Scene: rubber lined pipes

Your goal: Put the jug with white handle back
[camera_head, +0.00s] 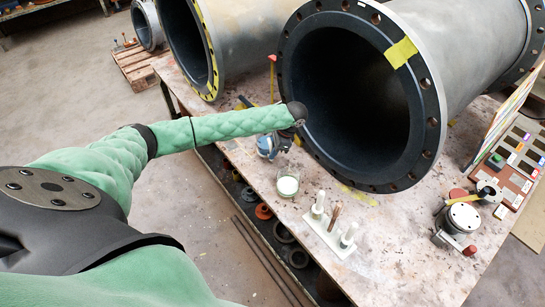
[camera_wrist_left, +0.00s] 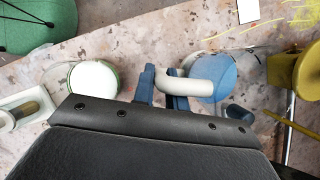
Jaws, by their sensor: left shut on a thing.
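The jug is blue with a white handle. In the head view the jug (camera_head: 266,146) is at the bench's near left edge, below the end of my left arm. In the left wrist view the jug (camera_wrist_left: 217,72) is right of centre, with its white handle (camera_wrist_left: 190,90) pointing left. My left gripper (camera_wrist_left: 164,84) has its blue fingers at the handle and is shut on it. In the head view my left gripper (camera_head: 284,141) is small and partly hidden by the arm. I cannot tell whether the jug touches the bench. My right gripper is not in view.
A glass (camera_head: 288,184) with pale contents stands close to the jug. A white rack (camera_head: 330,234) with bottles is nearer. A large flanged pipe (camera_head: 432,95) fills the bench behind. A round metal device (camera_head: 461,219) and a sample board (camera_head: 511,165) are at right.

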